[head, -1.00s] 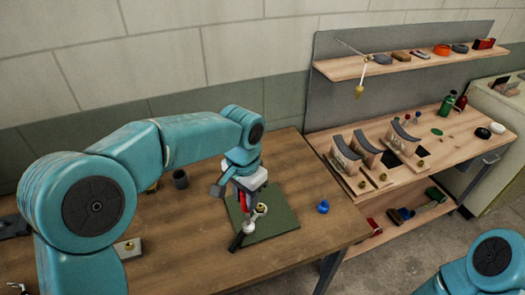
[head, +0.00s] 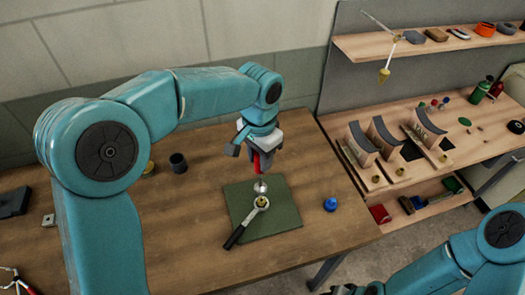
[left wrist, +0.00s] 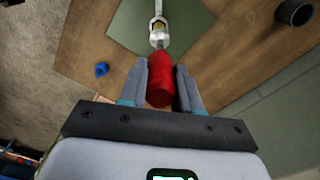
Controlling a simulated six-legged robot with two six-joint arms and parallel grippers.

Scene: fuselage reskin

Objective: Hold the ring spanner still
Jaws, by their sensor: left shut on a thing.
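The ring spanner (head: 241,228), with a black handle and a silver ring end, lies on the green mat (head: 281,217). A small brass-coloured piece (head: 262,201) shows in its ring. My left gripper (head: 257,160) is shut on a red handle-like thing (left wrist: 160,80) and is above the mat's far part. A rounded silver end (head: 260,187) shows below the red thing, close to the ring. The spanner's ring end (left wrist: 158,33) shows beyond the red thing in the left wrist view. My right arm is at lower right, its gripper (head: 352,289) barely showing at the bottom edge.
A blue piece (head: 331,204) stands on the wooden table (head: 190,230) right of the mat. A dark cup (head: 178,163) stands at the back left. A bench (head: 462,150) with curved grey parts on blocks stands to the right, below a shelf (head: 440,44).

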